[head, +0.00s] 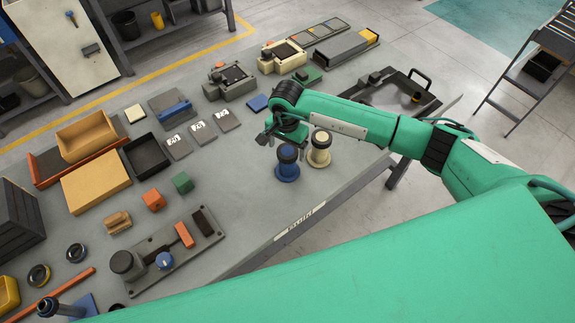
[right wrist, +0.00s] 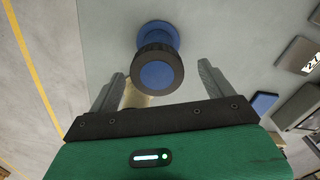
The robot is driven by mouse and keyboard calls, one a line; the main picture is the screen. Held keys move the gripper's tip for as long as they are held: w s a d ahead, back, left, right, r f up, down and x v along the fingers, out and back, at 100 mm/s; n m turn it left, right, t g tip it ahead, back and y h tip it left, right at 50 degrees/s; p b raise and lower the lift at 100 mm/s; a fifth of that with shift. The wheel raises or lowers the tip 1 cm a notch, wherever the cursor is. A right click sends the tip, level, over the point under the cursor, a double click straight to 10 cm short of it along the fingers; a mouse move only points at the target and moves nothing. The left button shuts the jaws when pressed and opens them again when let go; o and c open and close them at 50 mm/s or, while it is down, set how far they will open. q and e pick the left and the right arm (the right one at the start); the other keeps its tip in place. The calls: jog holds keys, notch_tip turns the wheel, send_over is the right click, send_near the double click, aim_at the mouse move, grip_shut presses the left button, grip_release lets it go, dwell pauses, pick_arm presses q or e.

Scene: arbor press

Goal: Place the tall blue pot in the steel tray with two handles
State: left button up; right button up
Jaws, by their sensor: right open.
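The tall blue pot (head: 287,168) stands upright near the table's front edge, with a wide black collar around its blue top. It also shows in the right wrist view (right wrist: 158,75). My right gripper (head: 279,137) is open above and just behind the pot in the head view. In the right wrist view its two fingers (right wrist: 161,82) are spread, with the blue pot's top between and slightly ahead of the tips; contact cannot be told. The steel tray (head: 430,102), dark with black handles, lies at the table's right end, partly hidden by my right arm. My left gripper is out of view.
A cream pot (head: 319,155) with a black collar stands close right of the blue pot. Flat numbered plates (head: 202,131) and a blue pad (head: 257,103) lie behind and left. Several blocks and a press-like fixture (head: 180,250) occupy the left. Table between is clear.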

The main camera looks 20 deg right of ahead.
jog(key=f+p, duration=0.1)
jog(key=f, duration=0.1)
jog(key=f+p, duration=0.1)
jog(key=shift+s+f+p, duration=0.2)
jog(key=shift+f+p, duration=0.15)
jog(key=shift+f, duration=0.55)
jog(key=c, duration=1.7)
jog(key=shift+w+r, duration=0.1)
grip_shut()
